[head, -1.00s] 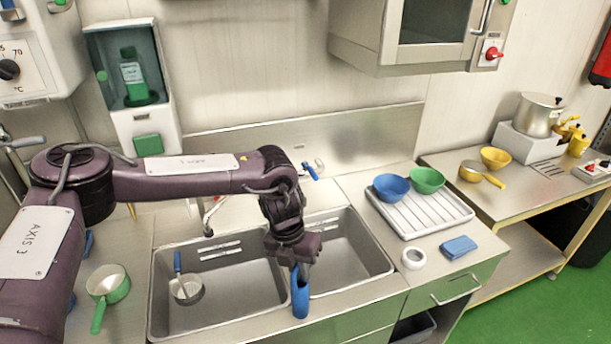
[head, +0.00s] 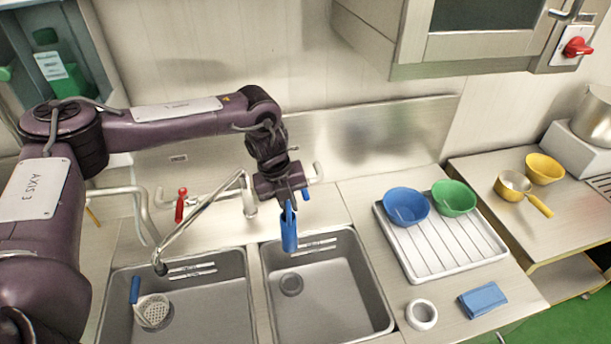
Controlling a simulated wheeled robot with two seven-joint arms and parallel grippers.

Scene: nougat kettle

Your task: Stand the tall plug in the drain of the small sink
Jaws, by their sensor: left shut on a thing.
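The tall plug (head: 289,232) looks like a blue upright tube. My left gripper (head: 287,201) is shut on its upper end and holds it above the back edge of the small sink (head: 372,300), the right-hand basin. The round drain (head: 291,284) shows in the floor of that basin, lower in the picture than the plug and apart from it. The plug's far side is hidden. My right gripper is not in view.
The larger basin (head: 205,312) on the left holds a blue-handled strainer (head: 153,310). A faucet (head: 250,200) stands behind the basins. A white drainer tray (head: 440,262) with blue (head: 406,206) and green bowls (head: 454,197) is on the right, near a white roll (head: 421,314) and blue cloth (head: 483,299).

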